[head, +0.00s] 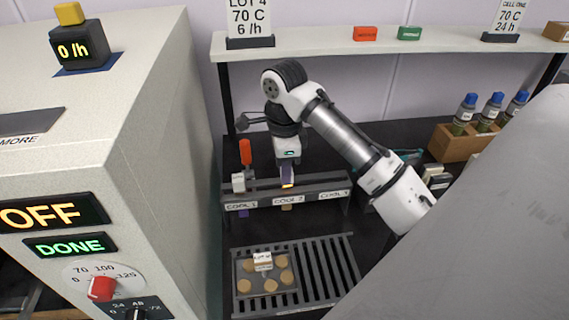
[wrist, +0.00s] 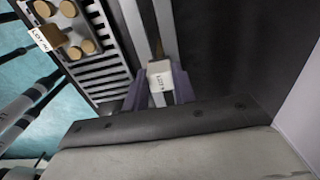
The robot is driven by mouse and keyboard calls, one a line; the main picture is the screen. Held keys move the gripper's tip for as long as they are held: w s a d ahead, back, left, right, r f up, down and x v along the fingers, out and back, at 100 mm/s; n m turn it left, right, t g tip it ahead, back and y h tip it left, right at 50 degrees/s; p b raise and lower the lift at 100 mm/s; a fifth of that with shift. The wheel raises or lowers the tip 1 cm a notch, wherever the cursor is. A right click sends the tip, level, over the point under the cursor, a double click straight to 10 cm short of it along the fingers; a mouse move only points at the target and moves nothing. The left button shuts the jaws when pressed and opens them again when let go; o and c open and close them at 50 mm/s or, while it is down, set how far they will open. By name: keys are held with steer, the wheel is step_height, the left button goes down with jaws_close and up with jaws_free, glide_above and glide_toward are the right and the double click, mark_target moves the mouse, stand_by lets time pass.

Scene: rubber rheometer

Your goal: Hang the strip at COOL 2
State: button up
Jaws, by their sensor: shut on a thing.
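The cooling rack (head: 318,191) is a grey rail with labels COOL 1, COOL 2 and a third at the right. My gripper (head: 288,178) is low over the rail at COOL 2 (head: 288,198). In the wrist view its purple fingers (wrist: 159,88) are shut around the strip's white tag (wrist: 160,76), which bears lot lettering. A tan end (head: 286,207) shows just below the COOL 2 label. Most of the strip is hidden by the fingers and rail, so I cannot tell whether it rests on the rail.
A white tag (head: 238,183) stands at COOL 1, beside an orange-red handled thing (head: 245,152). In front lies a slotted grate (head: 325,270) with a tray of several tan discs (head: 271,285). The large oven-like cabinet (head: 150,130) stands left. Bottles in a wooden block (head: 455,147) are right.

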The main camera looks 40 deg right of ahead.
steer(key=shift+f, duration=0.3)
steer(key=o, duration=1.1)
steer(key=shift+c, duration=0.2)
step_height(320, 180, up, 6)
steer(key=p, duration=0.7)
steer(key=shift+r, duration=0.1)
